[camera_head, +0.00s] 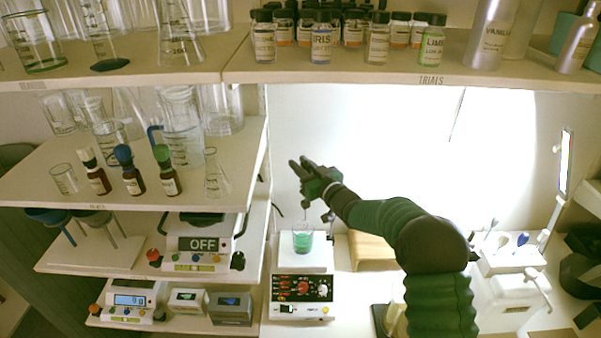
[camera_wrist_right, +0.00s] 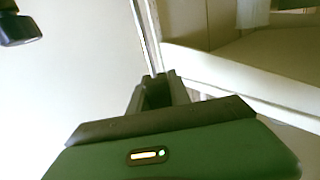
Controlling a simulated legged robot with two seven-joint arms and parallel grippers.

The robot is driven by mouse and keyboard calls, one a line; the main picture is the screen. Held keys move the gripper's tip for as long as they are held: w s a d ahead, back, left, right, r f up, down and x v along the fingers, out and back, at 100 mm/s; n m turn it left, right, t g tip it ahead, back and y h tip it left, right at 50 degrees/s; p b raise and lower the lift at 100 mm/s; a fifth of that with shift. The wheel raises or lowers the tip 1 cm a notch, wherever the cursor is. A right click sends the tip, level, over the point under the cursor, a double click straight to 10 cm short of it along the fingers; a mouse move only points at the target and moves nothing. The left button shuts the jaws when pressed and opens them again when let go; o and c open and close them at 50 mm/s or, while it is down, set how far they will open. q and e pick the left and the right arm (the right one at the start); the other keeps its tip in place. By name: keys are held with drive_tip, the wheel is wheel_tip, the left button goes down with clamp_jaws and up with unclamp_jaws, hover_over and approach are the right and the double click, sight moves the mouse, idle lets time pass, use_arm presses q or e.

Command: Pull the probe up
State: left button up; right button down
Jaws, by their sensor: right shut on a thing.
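My right gripper (camera_head: 299,164) is in the head view, raised above the hot-plate stirrer (camera_head: 302,297). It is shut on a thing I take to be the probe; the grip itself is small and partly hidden. A thin dark probe end (camera_head: 306,206) hangs below the gripper, over the beaker (camera_head: 302,240) of green liquid on the plate. I cannot tell whether its tip is still in the liquid. In the right wrist view a thin bright rod (camera_wrist_right: 147,40) runs up from my right fingers (camera_wrist_right: 156,88). My left gripper is not in view.
Shelves with glassware and dropper bottles (camera_head: 133,170) stand close to the left of the gripper. An upper shelf (camera_head: 400,68) with several small bottles runs overhead. A wooden block (camera_head: 371,252) lies right of the stirrer.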

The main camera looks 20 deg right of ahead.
drive_tip(key=shift+w+r, duration=0.1)
drive_tip(key=shift+r, duration=0.4)
drive_tip(key=c, duration=1.2)
unclamp_jaws()
drive_tip(key=shift+f, duration=0.1)
drive_tip(key=shift+d+f, duration=0.1)
drive_tip(key=shift+f, duration=0.05)
drive_tip(key=b+v, duration=0.4)
drive_tip(key=v, duration=1.3)
